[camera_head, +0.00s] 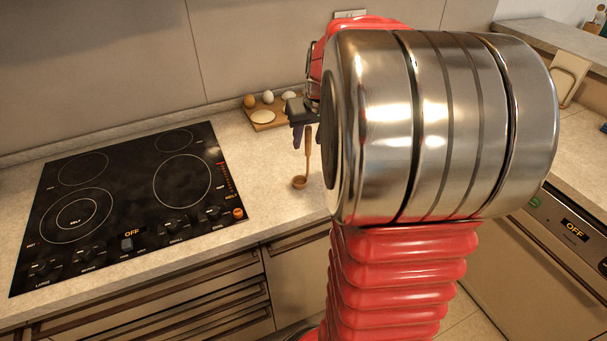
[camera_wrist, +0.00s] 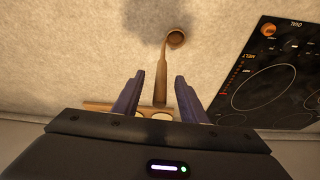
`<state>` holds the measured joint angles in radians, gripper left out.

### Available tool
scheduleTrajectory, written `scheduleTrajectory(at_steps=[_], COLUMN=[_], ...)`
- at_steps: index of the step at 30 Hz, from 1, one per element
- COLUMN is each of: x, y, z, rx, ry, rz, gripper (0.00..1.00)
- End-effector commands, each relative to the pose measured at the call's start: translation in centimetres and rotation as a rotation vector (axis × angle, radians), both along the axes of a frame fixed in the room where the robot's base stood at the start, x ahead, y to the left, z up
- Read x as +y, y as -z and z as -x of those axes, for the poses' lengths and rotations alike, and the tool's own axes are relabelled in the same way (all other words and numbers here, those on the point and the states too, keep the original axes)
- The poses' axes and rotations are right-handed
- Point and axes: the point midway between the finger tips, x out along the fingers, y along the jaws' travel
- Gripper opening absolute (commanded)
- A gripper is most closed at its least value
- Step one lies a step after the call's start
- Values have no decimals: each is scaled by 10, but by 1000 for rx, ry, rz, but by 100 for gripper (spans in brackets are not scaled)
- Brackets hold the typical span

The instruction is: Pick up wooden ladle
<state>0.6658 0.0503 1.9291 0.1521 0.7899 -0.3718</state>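The wooden ladle (camera_head: 307,157) is on the counter to the right of the stove, its round bowl towards the counter's front edge. In the wrist view the ladle (camera_wrist: 162,72) has its bowl at the top and its handle running down between my two dark fingers. My gripper (camera_wrist: 157,76) is open, with a gap on each side of the handle. In the head view my gripper (camera_head: 301,135) is at the handle end; one finger shows clearly and my arm covers part of the area. I cannot tell the exact height of the fingers over the counter.
A black stove (camera_head: 130,200) lies left of the ladle; it shows at right in the wrist view (camera_wrist: 270,80). A wooden board (camera_head: 284,117) with several egg-like items stands at the back by the wall. The counter around the ladle's bowl is clear.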

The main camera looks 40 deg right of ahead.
Motion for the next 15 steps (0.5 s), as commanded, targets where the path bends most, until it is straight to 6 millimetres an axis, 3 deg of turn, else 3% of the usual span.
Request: scheduleTrajectory(at_steps=[6, 15], x=[-3, -5], y=[26, 30], z=[-11, -13], rx=[2, -1], ry=[0, 0], rz=[-2, 0], gripper=[39, 39])
